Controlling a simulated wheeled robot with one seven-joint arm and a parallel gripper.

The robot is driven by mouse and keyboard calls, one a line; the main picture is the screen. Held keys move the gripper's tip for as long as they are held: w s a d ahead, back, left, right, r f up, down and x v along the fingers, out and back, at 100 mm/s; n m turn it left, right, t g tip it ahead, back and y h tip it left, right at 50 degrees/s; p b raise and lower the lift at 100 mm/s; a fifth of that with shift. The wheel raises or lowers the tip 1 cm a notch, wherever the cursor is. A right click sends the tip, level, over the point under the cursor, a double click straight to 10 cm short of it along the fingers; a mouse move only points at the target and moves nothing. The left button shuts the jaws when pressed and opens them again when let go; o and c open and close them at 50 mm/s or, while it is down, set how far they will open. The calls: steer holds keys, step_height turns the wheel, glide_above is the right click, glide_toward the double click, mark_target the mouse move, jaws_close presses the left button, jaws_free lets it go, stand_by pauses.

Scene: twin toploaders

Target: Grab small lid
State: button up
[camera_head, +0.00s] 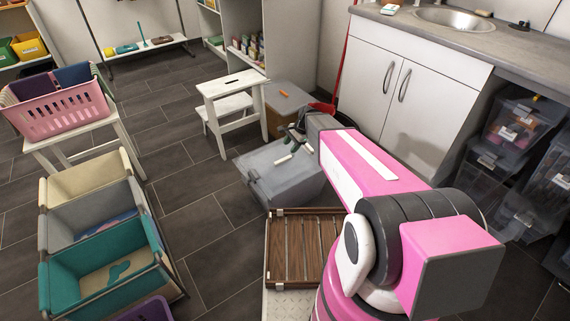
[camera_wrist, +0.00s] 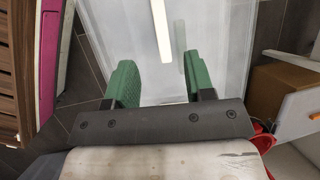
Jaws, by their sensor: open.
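A grey, see-through box (camera_head: 285,185) stands on the floor in the head view, with a pale lid on top. In the wrist view this pale lid surface (camera_wrist: 225,40) fills the middle, with a white bar (camera_wrist: 161,30) running across it. I cannot tell which part is the small lid. My gripper (camera_wrist: 152,75) is open, its two green fingers apart and over the lid, with the bar's near end between them in the picture. I see nothing held. In the head view my gripper (camera_head: 297,135) is small and partly hidden by my arm, and contact cannot be told.
A white step stool (camera_head: 232,85) and a brown box (camera_head: 283,110) stand behind. A wooden slatted piece (camera_head: 300,250) lies in front. Fabric bins (camera_head: 95,220) and a pink basket (camera_head: 60,110) are at left, a white cabinet (camera_head: 400,95) at right. Floor left of the box is clear.

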mark_target(284, 159)
steer(key=shift+w+x, duration=0.15)
steer(key=shift+x, duration=1.9)
steer(key=shift+w+x, duration=0.15)
steer(key=shift+x, duration=1.95)
steer(key=shift+d+f, duration=0.2)
steer(key=shift+f, duration=0.15)
jaws_close()
